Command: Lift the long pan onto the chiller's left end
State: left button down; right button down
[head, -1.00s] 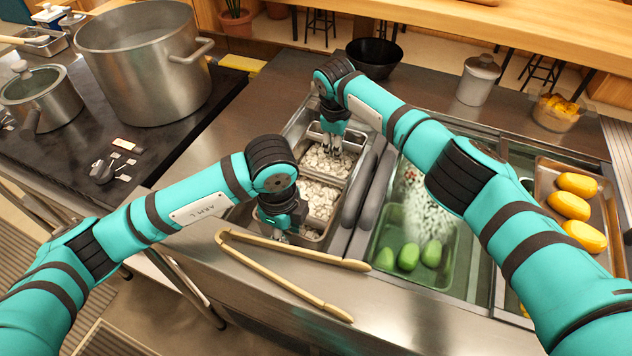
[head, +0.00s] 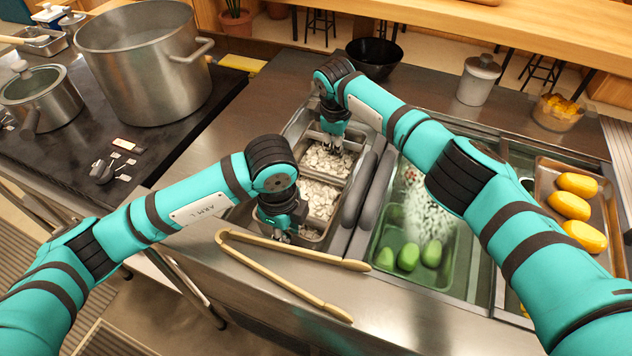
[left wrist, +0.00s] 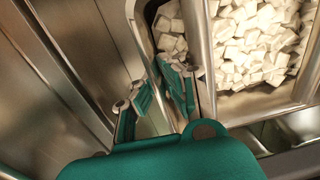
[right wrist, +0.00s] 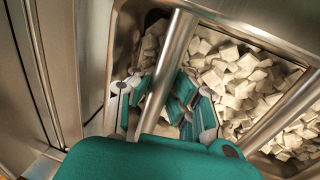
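The long pan (head: 343,184) is a narrow metal pan of white cubes with a bar across it, at the chiller's left end. My left gripper (head: 280,232) is low at its near end. In the left wrist view my left gripper's fingers (left wrist: 157,95) stand apart, either side of a metal rim. My right gripper (head: 332,146) is low at the pan's far end. In the right wrist view its fingers (right wrist: 158,100) stand apart with a metal bar between them. Contact with the metal is not clear. The palms hide part of the ends.
Wooden tongs (head: 285,278) lie on the front counter. Dark grey handles (head: 362,192) lie right of the pan. A green-food tray (head: 442,270) and a yellow-food tray (head: 547,170) sit further right. A big pot (head: 140,65) stands on the stove at left. Bare counter lies left of the pan.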

pick_arm(q)
jog(key=shift+w+r, duration=0.1)
jog(key=shift+r, duration=0.1)
pick_arm(e)
jog(key=shift+w+r, duration=0.1)
jog(key=shift+r, duration=0.2)
